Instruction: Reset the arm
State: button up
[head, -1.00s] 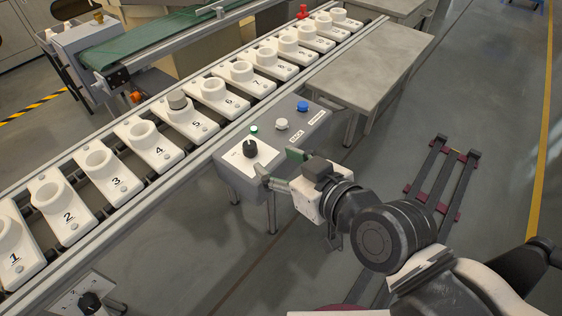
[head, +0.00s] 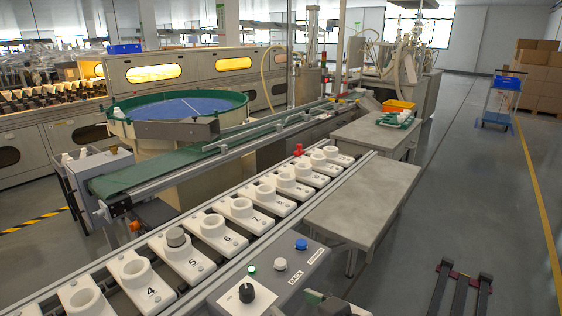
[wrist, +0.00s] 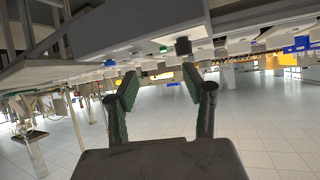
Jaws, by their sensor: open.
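My gripper (wrist: 160,84) is open and empty in the wrist view, its two green-padded fingers spread apart. In the head view only a green finger pad (head: 315,298) and a bit of the gripper show at the bottom edge, beside the control box (head: 262,273). The box carries a black knob (head: 246,292), a green button (head: 252,269), a white button (head: 281,265) and a blue button (head: 301,244). The knob also shows in the wrist view (wrist: 183,46), beyond the fingers and apart from them.
A red piece (head: 298,150) stands farther along. A grey table (head: 362,200) is behind the box. Floor at right (head: 460,215) is largely clear.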

jog(key=d+m+g+h, duration=0.3)
jog(key=d+m+h, duration=0.3)
jog(key=d, duration=1.1)
notch_tip(320, 180, up, 14)
jog(key=p, duration=1.3)
jog(key=shift+f, duration=0.15)
